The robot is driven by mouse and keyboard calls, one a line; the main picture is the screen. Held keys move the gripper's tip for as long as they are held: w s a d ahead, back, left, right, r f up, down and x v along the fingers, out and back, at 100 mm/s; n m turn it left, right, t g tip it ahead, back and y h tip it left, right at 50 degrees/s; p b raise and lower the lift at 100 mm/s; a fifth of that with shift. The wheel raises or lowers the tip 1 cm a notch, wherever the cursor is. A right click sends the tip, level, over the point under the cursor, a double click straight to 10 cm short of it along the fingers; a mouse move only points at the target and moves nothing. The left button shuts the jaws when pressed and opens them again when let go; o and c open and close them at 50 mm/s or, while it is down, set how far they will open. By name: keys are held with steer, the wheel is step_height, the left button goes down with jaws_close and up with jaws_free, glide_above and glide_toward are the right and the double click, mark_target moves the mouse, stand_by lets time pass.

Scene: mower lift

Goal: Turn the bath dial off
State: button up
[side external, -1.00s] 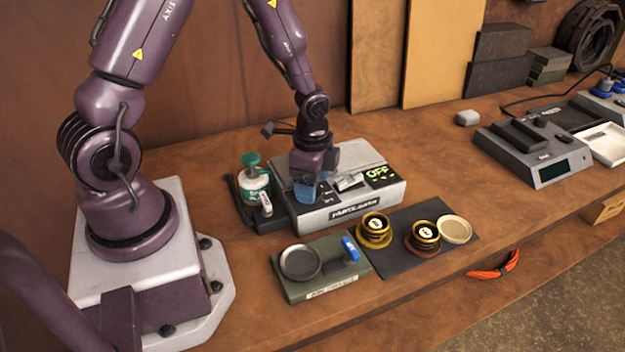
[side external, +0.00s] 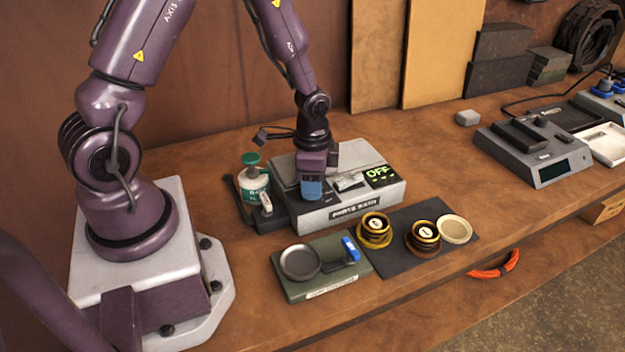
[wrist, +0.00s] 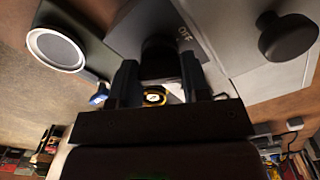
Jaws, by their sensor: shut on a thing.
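The grey parts bath (side external: 365,206) stands on the bench with its name on the front. Its display (side external: 380,175) shows "OFF" in green. My gripper (side external: 312,190) points down at the left front of the bath's top panel, and its blue fingers hide the dial in the side view. In the wrist view the dark dial (wrist: 160,55) sits between the two fingers of my gripper (wrist: 160,75), which is shut on it. A printed "OFF" mark lies on the panel beside the dial. The dial's pointer cannot be made out.
A green-lidded jar (side external: 255,180) stands left of the bath. In front are a green plate with a round pan (side external: 300,262) and a blue-handled part, and a dark mat (side external: 395,265) with brass pieces and a pale dish (side external: 454,229). A grey device (side external: 535,150) stands right.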

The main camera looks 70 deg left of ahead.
steer(key=n, duration=0.5)
steer(key=shift+n, duration=0.3)
stand_by(0.4)
steer(key=o, duration=0.9)
step_height(320, 180, up, 13)
steer(key=shift+r, duration=0.1)
steer(key=shift+r, duration=5.15)
